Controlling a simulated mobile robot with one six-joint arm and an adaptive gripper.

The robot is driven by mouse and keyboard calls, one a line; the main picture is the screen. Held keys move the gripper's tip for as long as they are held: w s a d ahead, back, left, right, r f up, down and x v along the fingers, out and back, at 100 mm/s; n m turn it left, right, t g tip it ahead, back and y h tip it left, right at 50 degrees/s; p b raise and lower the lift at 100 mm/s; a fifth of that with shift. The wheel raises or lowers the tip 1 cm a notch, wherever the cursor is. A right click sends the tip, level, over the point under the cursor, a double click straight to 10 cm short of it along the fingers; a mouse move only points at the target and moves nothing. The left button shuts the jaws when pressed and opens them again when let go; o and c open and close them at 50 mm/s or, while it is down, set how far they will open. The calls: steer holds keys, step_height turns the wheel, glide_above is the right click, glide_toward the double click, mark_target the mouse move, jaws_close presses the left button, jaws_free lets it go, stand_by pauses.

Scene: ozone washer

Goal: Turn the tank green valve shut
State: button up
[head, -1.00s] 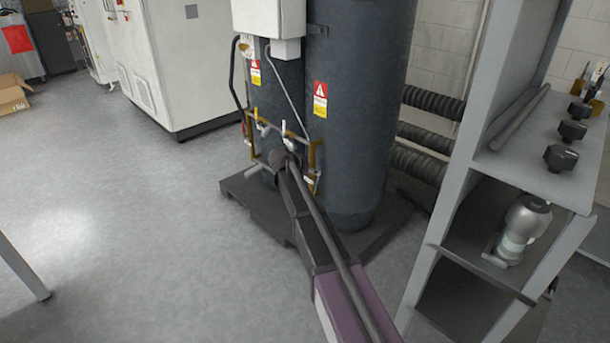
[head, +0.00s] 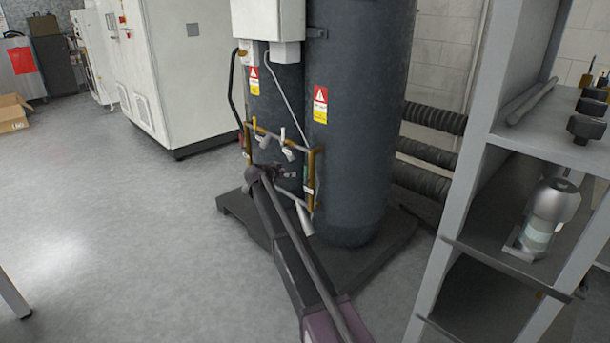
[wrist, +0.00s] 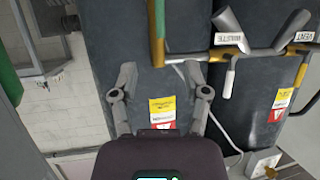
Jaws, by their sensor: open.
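The dark tank (head: 352,80) stands with a brass-and-grey pipe frame (head: 313,165) on its front. A small green part (head: 306,172) shows on the frame's right upright. In the wrist view a long green part (wrist: 8,52) crosses the left edge, cut off by the picture; I cannot tell whether it is the valve's handle.
Grey tagged levers (wrist: 233,30) and a white-tipped one (wrist: 230,78) sit on the cross pipe, right of my fingers. A black base (head: 245,212) lies under the tanks. A grey shelf unit (head: 470,160) stands at right. The floor at left (head: 110,220) is clear.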

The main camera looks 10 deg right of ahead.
mark_target(305, 181)
steer(key=shift+b+x, duration=2.65)
steer(key=shift+x, duration=4.3)
steer(key=shift+s, duration=0.1)
jaws_close()
